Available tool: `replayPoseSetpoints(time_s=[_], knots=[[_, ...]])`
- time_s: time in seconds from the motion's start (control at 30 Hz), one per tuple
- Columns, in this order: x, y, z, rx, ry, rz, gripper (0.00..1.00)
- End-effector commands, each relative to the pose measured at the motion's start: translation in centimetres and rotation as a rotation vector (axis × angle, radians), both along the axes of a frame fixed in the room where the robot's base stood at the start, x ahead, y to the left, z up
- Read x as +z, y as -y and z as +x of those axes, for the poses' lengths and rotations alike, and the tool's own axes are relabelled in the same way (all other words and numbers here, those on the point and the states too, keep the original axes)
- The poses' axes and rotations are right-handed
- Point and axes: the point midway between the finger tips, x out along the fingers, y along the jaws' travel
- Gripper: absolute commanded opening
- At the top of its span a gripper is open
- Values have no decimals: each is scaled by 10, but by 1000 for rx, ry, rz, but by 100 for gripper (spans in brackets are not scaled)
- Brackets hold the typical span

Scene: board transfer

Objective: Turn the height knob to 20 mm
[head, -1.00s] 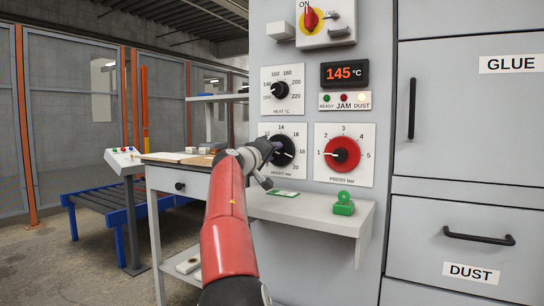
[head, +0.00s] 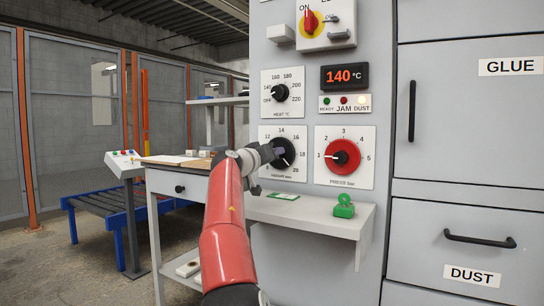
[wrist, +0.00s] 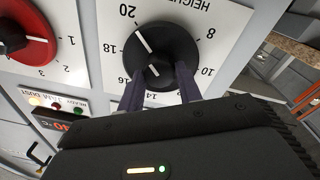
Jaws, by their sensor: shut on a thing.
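The height knob (head: 287,148) is a black dial on a white plate on the grey machine front, below the heat dial. In the wrist view the knob (wrist: 165,42) has a white pointer line aimed between the 18 and 20 marks. My gripper (wrist: 160,84) is shut on the knob, with one dark finger on each side of its raised grip. In the head view my gripper (head: 273,153) reaches the dial from the left and hides part of the plate.
The red pressure knob (head: 343,156) is close to the right. The heat knob (head: 280,92) is above, beside a display (head: 344,76) reading 140 °C. Below, a shelf (head: 320,222) juts out and carries a green object (head: 344,206). A lit lamp marks DUST.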

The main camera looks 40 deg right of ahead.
Motion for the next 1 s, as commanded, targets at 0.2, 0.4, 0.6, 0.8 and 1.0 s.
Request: replayPoseSetpoints(time_s=[0.2, 0.4, 0.6, 0.8, 1.0], knots=[[-3, 1, 0, -3, -2, 6, 12], [-3, 1, 0, -2, -2, 4, 54], [-1, 0, 0, -1, -2, 1, 56], [-3, -8, -2, 2, 1, 1, 56], [-7, -41, -14, 4, 1, 2, 56]])
